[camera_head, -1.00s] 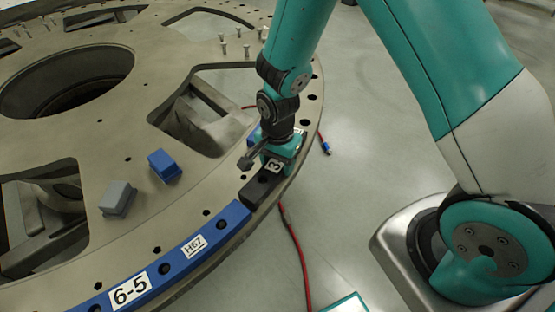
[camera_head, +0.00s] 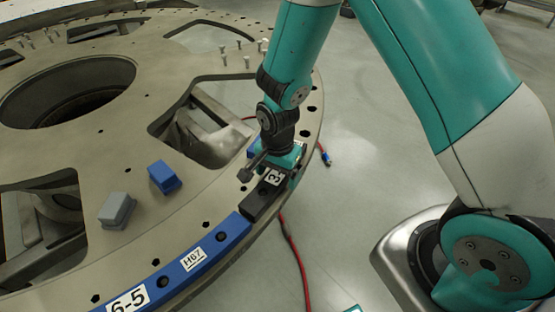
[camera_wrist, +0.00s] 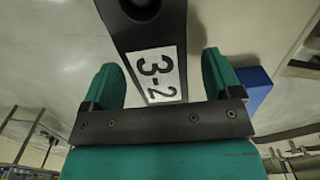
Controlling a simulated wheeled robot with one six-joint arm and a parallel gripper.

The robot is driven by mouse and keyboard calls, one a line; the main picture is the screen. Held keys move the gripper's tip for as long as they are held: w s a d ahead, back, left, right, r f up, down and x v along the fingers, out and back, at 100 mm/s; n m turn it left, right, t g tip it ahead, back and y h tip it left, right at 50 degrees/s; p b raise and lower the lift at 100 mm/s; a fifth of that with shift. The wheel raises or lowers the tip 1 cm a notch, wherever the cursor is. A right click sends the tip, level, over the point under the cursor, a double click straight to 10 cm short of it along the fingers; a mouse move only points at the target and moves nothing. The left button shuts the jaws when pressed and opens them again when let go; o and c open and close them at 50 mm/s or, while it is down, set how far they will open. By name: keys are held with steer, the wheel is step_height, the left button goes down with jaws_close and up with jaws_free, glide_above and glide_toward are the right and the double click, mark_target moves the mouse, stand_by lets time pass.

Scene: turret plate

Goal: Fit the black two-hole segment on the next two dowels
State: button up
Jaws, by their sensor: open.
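The black segment (camera_head: 257,203) lies along the plate's outer rim, its near end at the end of the blue segment (camera_head: 205,252) marked H67 and 6-5. One dark hole shows in its top. Its white label, 3-2, shows in the wrist view (camera_wrist: 156,75). My gripper (camera_head: 278,172) is over the label end of the segment. In the wrist view my gripper's (camera_wrist: 160,85) two teal fingers stand apart, one on each side of the segment, with gaps visible. The dowels under it are hidden, and I cannot tell if it sits flush.
The large plate (camera_head: 120,145) has wide cut-outs. A blue block (camera_head: 163,176) and a grey block (camera_head: 117,209) stand on it, with several upright pins behind. A blue part (camera_wrist: 256,88) is beside the right finger. A red cable (camera_head: 296,255) lies on the floor.

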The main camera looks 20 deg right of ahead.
step_height(320, 180, up, 17)
steer(key=shift+r+b, duration=0.15)
steer(key=shift+b, duration=0.3)
stand_by(0.4)
steer(key=s+a+r+n+y, duration=0.2)
steer(key=s+r+n, duration=0.2)
steer(key=s+n, duration=0.5)
steer(key=s+a+r+n+y, duration=0.2)
steer(key=s+r+n, duration=0.2)
steer(key=s+n, duration=0.4)
steer(key=shift+s+a+r+n, duration=0.25)
steer(key=shift+s+n, duration=0.15)
steer(key=shift+s, duration=0.3)
